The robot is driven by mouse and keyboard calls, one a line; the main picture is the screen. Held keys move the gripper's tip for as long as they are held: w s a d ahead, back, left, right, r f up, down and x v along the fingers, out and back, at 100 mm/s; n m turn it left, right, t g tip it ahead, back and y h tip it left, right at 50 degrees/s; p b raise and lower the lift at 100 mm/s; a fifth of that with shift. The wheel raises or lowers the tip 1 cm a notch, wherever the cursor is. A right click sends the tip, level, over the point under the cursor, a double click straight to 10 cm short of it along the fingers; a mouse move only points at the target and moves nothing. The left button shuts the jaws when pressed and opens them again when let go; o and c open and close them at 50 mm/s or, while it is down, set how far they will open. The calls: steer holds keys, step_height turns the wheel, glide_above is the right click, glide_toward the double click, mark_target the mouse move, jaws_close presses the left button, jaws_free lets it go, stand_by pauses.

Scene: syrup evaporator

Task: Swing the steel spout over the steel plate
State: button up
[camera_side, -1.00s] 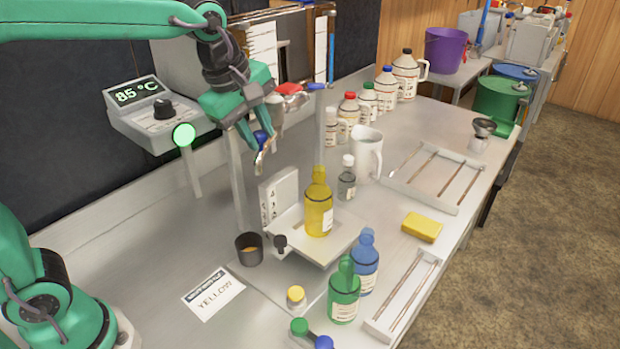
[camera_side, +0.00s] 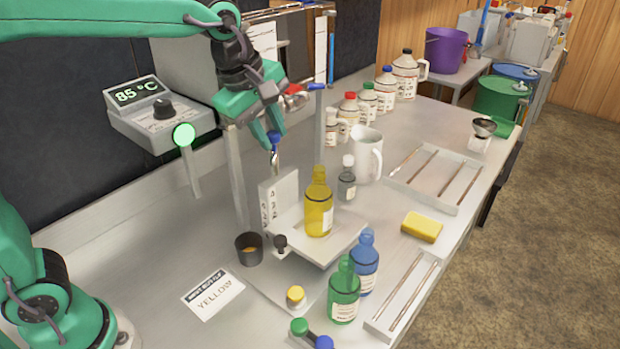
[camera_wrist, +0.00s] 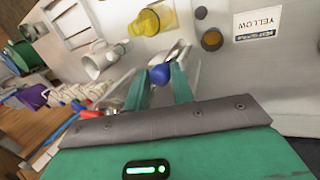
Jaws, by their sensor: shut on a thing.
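My gripper (camera_side: 272,136) is shut on the blue knob (camera_side: 274,140) of the steel spout (camera_side: 275,158). The spout hangs just below the fingers, its tip near the top of the upright white scale board. In the wrist view, the knob (camera_wrist: 159,75) sits between the fingertips, with part of the spout (camera_wrist: 178,52) beyond it. The steel plate (camera_side: 335,250) lies lower and to the right in the side view, and a yellow bottle (camera_side: 318,205) stands on it. The spout's exact height over the plate is hard to tell.
A dark cup (camera_side: 249,248) and a YELLOW card (camera_side: 213,293) are left of the plate. Green (camera_side: 344,293) and blue (camera_side: 364,263) bottles stand in front. A white mug (camera_side: 367,157) and a small clear bottle (camera_side: 347,180) stand behind it. A blue-topped post (camera_side: 318,110) rises beside my gripper.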

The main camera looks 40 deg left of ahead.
steer(key=shift+w+d+r, duration=0.1)
steer(key=shift+d, duration=0.05)
steer(key=shift+w+d, duration=0.55)
steer(key=shift+w, duration=0.1)
stand_by(0.4)
